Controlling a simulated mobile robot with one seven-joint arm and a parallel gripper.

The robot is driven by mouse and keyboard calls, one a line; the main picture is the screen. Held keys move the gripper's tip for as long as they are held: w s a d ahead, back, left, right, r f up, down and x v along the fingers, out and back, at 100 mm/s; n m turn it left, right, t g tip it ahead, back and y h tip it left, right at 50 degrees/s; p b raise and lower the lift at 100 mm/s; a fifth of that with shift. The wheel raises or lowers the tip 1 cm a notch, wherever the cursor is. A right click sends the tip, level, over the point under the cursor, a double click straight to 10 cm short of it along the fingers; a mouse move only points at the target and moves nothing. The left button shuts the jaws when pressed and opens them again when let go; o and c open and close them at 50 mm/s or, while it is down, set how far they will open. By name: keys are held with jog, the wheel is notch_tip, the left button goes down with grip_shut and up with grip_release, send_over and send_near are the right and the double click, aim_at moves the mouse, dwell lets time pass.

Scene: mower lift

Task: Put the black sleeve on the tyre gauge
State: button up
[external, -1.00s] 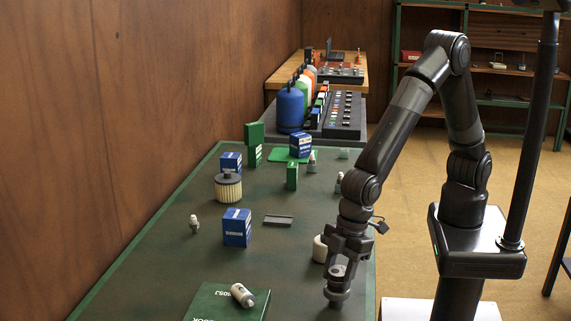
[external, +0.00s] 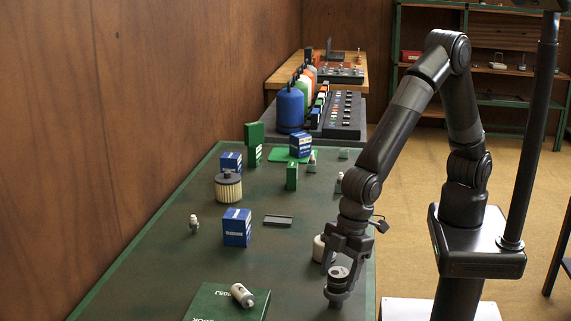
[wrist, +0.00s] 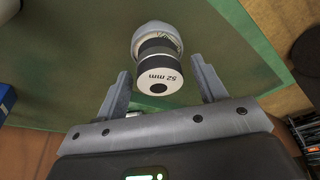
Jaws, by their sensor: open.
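An upright stack stands between the fingers of my gripper (external: 346,262) near the table's right edge. In the wrist view its near end is a pale round face (wrist: 157,85) marked "52 mm" with a dark hole. A black band (wrist: 157,49), probably the black sleeve, runs around it behind this face. A wider grey rounded part (wrist: 157,31), possibly the tyre gauge, shows beyond the band. My gripper is open, one finger on each side, with visible gaps to the stack in the wrist view. How the parts seat on each other is hidden.
A white cylinder (external: 319,248) stands just behind my gripper. A green box (external: 208,305) lies at the front with a pale cylindrical part (external: 242,295) on it. A blue box (external: 237,228) and a dark flat block (external: 278,221) stand further left. The table between them is clear.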

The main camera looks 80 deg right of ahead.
jog(key=v, duration=1.1)
jog(key=shift+r, duration=0.3)
jog(key=shift+d, duration=0.1)
jog(key=d+r+m+t, duration=0.15)
jog(key=d+r, duration=0.35)
jog(key=d, duration=0.7)
jog(key=d+r+m+t, duration=0.1)
jog(key=d+r+m, duration=0.3)
jog(key=d, duration=0.7)
jog(key=s+d+r+m+h, duration=0.1)
jog(key=s+d+m, duration=0.1)
jog(key=s+d, duration=0.3)
jog(key=s+d+r+m+t+h, duration=0.1)
jog(key=s+d, duration=0.5)
jog(key=d, duration=0.7)
jog(key=shift+s+d+m, duration=0.25)
jog(key=shift+m, duration=0.4)
jog(key=shift+r, duration=0.1)
